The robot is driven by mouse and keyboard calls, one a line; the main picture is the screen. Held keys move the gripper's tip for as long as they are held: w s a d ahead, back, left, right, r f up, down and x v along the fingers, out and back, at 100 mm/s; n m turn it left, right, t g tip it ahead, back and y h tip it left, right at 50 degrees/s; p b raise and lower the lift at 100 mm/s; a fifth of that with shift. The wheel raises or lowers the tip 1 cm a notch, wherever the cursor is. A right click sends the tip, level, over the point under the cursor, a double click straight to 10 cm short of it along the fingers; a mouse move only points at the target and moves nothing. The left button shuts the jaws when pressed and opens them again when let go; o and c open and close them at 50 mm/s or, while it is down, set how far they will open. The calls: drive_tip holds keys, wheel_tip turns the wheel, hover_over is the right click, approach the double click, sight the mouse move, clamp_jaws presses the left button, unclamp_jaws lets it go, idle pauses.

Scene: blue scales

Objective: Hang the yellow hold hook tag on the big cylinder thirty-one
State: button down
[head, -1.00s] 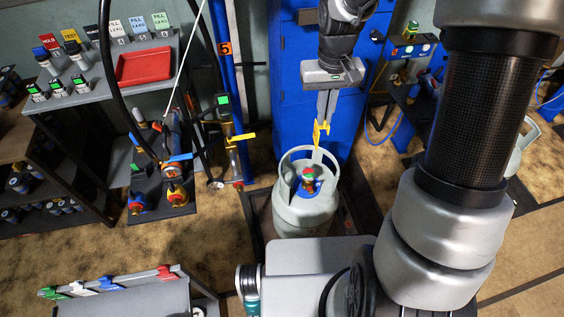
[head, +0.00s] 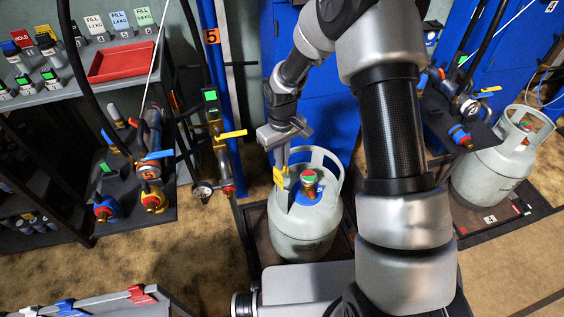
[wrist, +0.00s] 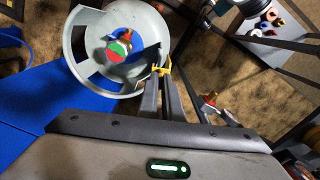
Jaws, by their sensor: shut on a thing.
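A big grey cylinder (head: 300,232) stands upright on a dark platform, with a ring collar around a red-and-green-topped valve. In the wrist view its collar (wrist: 82,62) fills the upper left. My gripper (head: 283,162) is shut on the yellow hook tag (head: 279,178), which hangs at the left side of the collar. In the wrist view the tag (wrist: 162,70) sits between the fingertips, right at the collar's rim. I cannot tell whether the hook touches or goes around the rim. No number thirty-one is readable on the cylinder.
Another grey cylinder (head: 497,165) stands on a platform at the right. A filling post with a yellow lever (head: 232,134) stands just left of the big cylinder. A shelf with a red tray (head: 122,62) is at upper left. A blue cabinet (head: 335,125) is behind.

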sight(282, 178)
drive_tip(key=shift+f, duration=0.1)
drive_tip(key=shift+f+b, duration=1.6)
drive_tip(key=shift+f, duration=0.55)
drive_tip(key=shift+f, duration=0.25)
drive_tip(key=shift+s+f+b, duration=0.15)
drive_tip(key=shift+f+b, duration=1.05)
drive_tip(key=shift+f, duration=0.6)
drive_tip(key=c, duration=1.9)
unclamp_jaws()
drive_tip(key=shift+o, duration=0.2)
